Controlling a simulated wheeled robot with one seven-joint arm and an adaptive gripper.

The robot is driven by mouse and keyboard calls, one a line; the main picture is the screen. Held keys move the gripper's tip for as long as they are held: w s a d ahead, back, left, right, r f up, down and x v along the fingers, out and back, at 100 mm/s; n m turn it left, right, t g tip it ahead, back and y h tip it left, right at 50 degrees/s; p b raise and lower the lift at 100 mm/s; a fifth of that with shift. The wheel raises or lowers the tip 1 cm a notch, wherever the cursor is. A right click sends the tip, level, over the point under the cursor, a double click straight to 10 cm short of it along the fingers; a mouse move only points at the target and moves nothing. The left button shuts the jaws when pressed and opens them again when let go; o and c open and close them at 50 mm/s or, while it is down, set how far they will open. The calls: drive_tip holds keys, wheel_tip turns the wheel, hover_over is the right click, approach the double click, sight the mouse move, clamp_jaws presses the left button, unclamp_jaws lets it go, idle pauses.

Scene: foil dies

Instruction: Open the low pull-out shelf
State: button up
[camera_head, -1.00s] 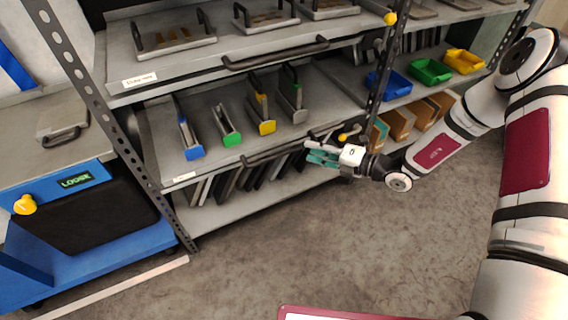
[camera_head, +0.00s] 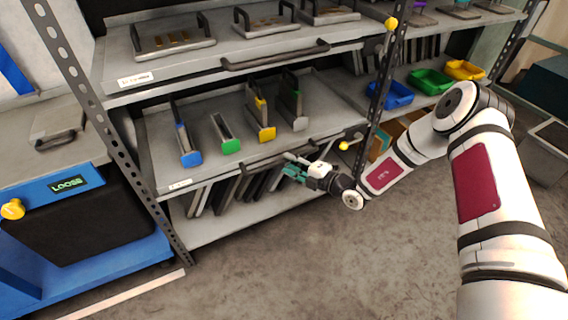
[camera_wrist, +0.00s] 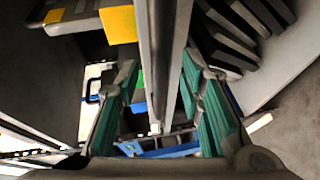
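The low pull-out shelf (camera_head: 208,170) is a grey tray below the upper one, holding upright dies with blue, green, yellow and grey ends. A dark bar handle (camera_head: 262,162) runs along its front edge. A yellow knob (camera_head: 344,146) sits at its right front. My gripper (camera_head: 290,168) is just in front of the handle's right part, and hides some of it. In the wrist view my gripper (camera_wrist: 159,85) has its green-padded fingers apart, with a long grey bar (camera_wrist: 163,45) running between them. I cannot tell whether that bar is the handle or the shelf's edge, or whether the fingers touch it.
The upper shelf (camera_head: 118,98) has its own handle (camera_head: 275,56) and yellow knob (camera_head: 391,22). Perforated posts (camera_head: 92,115) stand at both sides. A blue cart (camera_head: 70,188) with a lit "LOOSE" display is at left. Dark plates (camera_head: 225,192) stand below. The floor in front is clear.

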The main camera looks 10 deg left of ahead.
sight(284, 159)
drive_tip(key=shift+b+x, duration=0.3)
drive_tip(key=shift+x, duration=1.4)
clamp_jaws()
